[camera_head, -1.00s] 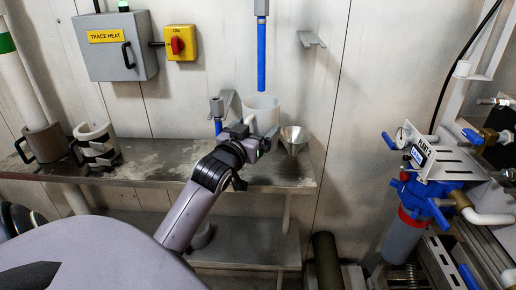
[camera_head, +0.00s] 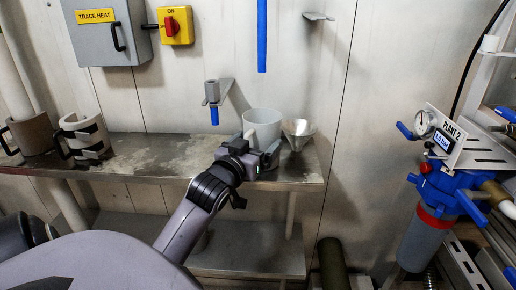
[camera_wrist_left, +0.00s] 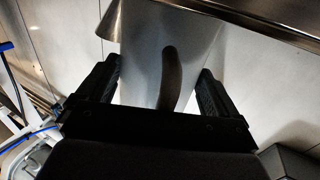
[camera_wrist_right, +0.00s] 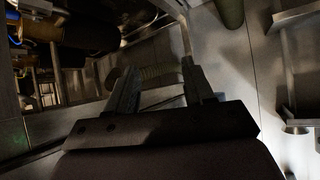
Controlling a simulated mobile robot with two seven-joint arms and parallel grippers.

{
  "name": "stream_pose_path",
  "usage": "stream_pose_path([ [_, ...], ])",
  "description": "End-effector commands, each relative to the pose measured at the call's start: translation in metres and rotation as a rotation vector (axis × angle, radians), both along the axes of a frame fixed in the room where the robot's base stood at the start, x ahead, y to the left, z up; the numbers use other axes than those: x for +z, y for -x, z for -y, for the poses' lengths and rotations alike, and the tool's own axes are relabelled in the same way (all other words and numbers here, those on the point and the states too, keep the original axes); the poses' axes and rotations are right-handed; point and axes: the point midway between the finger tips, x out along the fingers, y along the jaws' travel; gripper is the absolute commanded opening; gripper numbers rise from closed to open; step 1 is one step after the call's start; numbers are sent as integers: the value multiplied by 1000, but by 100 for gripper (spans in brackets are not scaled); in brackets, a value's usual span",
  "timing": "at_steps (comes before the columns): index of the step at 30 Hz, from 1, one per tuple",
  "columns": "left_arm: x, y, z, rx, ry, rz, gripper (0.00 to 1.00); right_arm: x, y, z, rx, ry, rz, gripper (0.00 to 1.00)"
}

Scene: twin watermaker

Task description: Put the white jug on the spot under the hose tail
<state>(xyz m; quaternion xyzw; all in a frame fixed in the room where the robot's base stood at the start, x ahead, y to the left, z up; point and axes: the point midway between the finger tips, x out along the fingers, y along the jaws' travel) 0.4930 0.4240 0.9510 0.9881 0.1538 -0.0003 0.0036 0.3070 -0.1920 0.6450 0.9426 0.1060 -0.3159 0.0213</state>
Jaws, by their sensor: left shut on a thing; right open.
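The white jug (camera_head: 262,124) is upright above the right part of the steel shelf, left of a metal funnel. My left gripper (camera_head: 263,158) is shut on it in front; in the left wrist view its curved handle (camera_wrist_left: 171,78) shows between the fingers (camera_wrist_left: 158,88). The gripper hides the jug's base, so I cannot tell whether it touches the shelf. A blue hose (camera_head: 262,38) hangs straight above the jug, its lower end apart from the rim. A short blue tail (camera_head: 214,116) hangs from a grey fitting to the left. My right gripper (camera_wrist_right: 160,78) is open and empty.
The funnel (camera_head: 299,134) stands close to the jug's right. The shelf's middle is clear. Blue filter plant (camera_head: 437,195) stands at right.

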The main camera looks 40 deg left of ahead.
Motion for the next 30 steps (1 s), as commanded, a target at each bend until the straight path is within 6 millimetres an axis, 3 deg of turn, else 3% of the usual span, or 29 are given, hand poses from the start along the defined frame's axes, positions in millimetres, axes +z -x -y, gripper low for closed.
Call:
stream_pose_path([
  [8, -2, 0, 0, 0, 0, -1, 60, 1, -1, 0, 3, 1, 3, 52],
  [9, -3, 0, 0, 0, 1, -2, 97, 0, -1, 1, 2, 2, 3, 52],
  [10, -2, 0, 0, 0, 0, -1, 100, 1, -1, 1, 2, 2, 3, 52],
  [20, 1, 2, 1, -1, 0, -1, 100, 1, -1, 4, -4, 6, 2, 52],
  [30, 0, 53, 17, -1, 1, -3, 100, -1, -1, 4, -4, 6, 2, 52],
])
